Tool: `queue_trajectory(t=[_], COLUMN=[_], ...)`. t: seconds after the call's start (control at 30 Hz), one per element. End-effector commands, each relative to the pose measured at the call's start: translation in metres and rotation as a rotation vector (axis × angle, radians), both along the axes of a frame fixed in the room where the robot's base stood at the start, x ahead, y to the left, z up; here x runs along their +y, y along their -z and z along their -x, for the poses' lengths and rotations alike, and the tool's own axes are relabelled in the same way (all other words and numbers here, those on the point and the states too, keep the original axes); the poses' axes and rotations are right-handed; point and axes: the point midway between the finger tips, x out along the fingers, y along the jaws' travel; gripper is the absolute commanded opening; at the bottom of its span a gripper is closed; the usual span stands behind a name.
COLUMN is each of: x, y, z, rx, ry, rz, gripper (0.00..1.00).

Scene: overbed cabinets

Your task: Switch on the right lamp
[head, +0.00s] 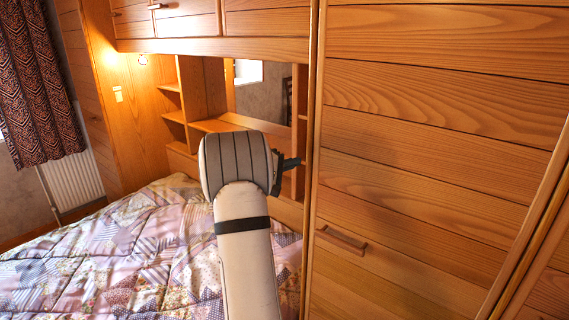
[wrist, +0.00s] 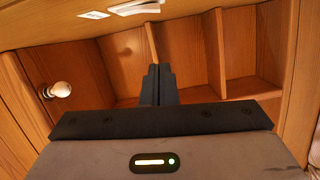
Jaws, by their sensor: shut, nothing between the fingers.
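My gripper (head: 290,162) is in front of the headboard shelves, beside the tall cabinet's edge, partly hidden by my arm. In the wrist view its dark fingers (wrist: 157,85) are together with nothing between them. A round cream bulb on a wall fitting (wrist: 60,89) is left of the fingers and apart from them. No clear glow shows on the wood around it. White plates, perhaps switches, show at the top (wrist: 95,14) and (wrist: 137,6), apart from the fingers. The right lamp is not seen in the head view; I cannot confirm that the wrist-view bulb is it.
A quilted bed (head: 130,250) fills the lower left. A tall wooden cabinet (head: 430,130) closes off the right. Overhead cabinets (head: 185,20) and open shelves (wrist: 243,45) surround the gripper.

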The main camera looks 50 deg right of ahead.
Motion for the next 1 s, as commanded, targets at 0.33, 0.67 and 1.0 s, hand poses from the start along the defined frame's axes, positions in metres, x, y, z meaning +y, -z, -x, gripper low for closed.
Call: queue_trajectory(t=[0.33,0.67,1.0], x=[-0.04,-0.04,-0.043], y=[0.001,0.006,0.008], z=[0.034,0.05,0.055], rx=[0.002,0.0,0.01], ry=[0.002,0.0,0.008], rz=[-0.002,0.0,0.001], gripper=[0.0,0.0,0.0])
